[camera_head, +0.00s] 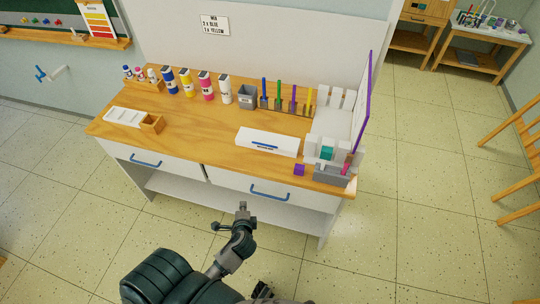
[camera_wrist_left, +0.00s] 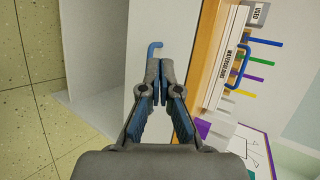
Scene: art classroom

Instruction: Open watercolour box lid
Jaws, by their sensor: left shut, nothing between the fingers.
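The watercolour box (camera_head: 258,145) is a white, flat box with a blue handle on its front, lying shut on the wooden desk near the front edge. In the left wrist view the box (camera_wrist_left: 219,78) shows its dark lettering and blue handle, to the right of my fingers. My left gripper (camera_head: 243,207) is in front of the desk, below the box and apart from it. In the wrist view my left gripper (camera_wrist_left: 161,92) has its fingers together with nothing between them.
The desk (camera_head: 196,133) has white drawers with blue handles, one handle (camera_head: 269,191) close beyond my left gripper. Paint bottles (camera_head: 207,86) and coloured brushes stand behind the box. A grey bin (camera_head: 331,175), a purple cube (camera_head: 299,170) and a purple-edged panel (camera_head: 365,100) are at right.

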